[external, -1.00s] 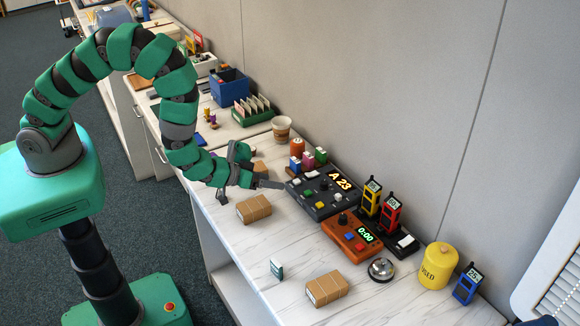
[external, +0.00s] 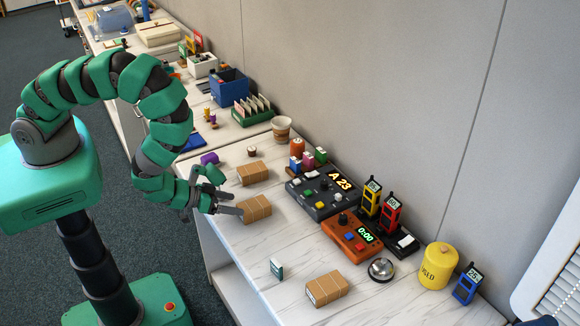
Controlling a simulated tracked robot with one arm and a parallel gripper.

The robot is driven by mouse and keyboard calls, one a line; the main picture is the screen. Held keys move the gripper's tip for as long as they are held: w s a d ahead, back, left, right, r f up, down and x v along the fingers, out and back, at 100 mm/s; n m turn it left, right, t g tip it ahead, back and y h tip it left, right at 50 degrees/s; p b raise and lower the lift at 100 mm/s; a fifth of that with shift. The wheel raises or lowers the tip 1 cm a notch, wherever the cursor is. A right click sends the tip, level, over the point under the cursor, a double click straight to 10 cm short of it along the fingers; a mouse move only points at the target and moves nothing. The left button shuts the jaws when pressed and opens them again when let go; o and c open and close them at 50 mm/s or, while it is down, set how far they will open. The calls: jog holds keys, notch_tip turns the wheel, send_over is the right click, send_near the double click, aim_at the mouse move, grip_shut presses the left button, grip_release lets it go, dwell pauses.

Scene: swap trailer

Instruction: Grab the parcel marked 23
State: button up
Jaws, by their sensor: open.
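Three brown parcels lie on the white marbled counter. The back parcel (external: 253,173) is just beyond my gripper, the middle parcel (external: 258,209) is at its fingertips, and the front parcel (external: 327,288) is farther to the lower right. Their labels are too small to read, so I cannot tell which is marked 23. My gripper (external: 234,203) is open and empty, at the left of the middle parcel. One finger reaches close to that parcel's left end; I cannot tell whether it touches.
A dark console (external: 321,194) showing "A 23" and an orange timer box (external: 352,238) stand along the wall. A paper cup (external: 281,128) stands behind.

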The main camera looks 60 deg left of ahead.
aim_at(246, 206)
jog(key=shift+b+x, duration=2)
jog(key=shift+b, duration=0.7)
jog(key=b+x, duration=0.2)
jog(key=b, duration=0.1)
jog(key=shift+s, duration=0.1)
jog(key=c, duration=1.1)
